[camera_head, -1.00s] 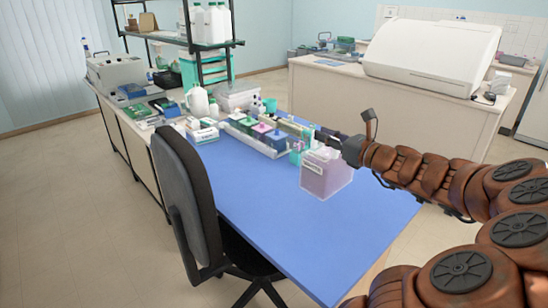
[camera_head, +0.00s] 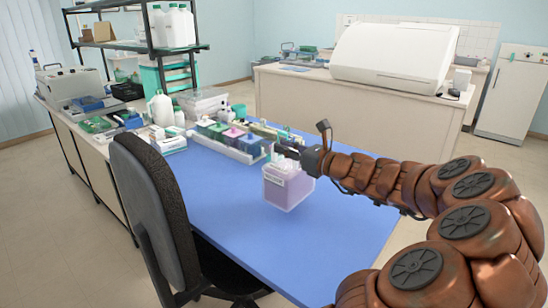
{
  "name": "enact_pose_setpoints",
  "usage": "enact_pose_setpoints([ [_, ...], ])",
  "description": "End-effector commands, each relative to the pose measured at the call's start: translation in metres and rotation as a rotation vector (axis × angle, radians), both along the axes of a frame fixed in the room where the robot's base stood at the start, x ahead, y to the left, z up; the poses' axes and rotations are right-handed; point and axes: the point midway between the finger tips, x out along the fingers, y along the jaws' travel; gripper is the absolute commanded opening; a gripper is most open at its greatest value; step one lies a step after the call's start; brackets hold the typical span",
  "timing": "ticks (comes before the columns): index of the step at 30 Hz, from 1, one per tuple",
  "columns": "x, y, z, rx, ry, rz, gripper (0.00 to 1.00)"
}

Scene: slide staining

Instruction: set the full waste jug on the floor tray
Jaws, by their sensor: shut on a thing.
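The waste jug (camera_head: 288,187) is a squarish, see-through container with purple liquid and a white label. It is upright over the blue bench top, near the middle of the view. I cannot tell whether its base touches the bench. My gripper (camera_head: 290,153) reaches in from the right and is shut on the top of the jug. The fingertips are small and partly hidden by the jug's top and the staining things behind it. No floor tray is in view.
A row of staining jars (camera_head: 228,137) stands on the bench just behind and left of the jug. A black office chair (camera_head: 155,205) stands at the bench's left edge. The front of the blue bench top (camera_head: 270,250) is clear.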

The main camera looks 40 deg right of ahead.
Motion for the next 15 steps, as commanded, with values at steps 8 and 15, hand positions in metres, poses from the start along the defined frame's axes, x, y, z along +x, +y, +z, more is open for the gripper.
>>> enact_pose_setpoints([
  [8, 0.035, -0.003, -0.001, 0.001, -0.001, 0.002, 0.00],
  [15, 0.067, -0.007, -0.003, -0.002, -0.001, 0.001, 0.00],
])
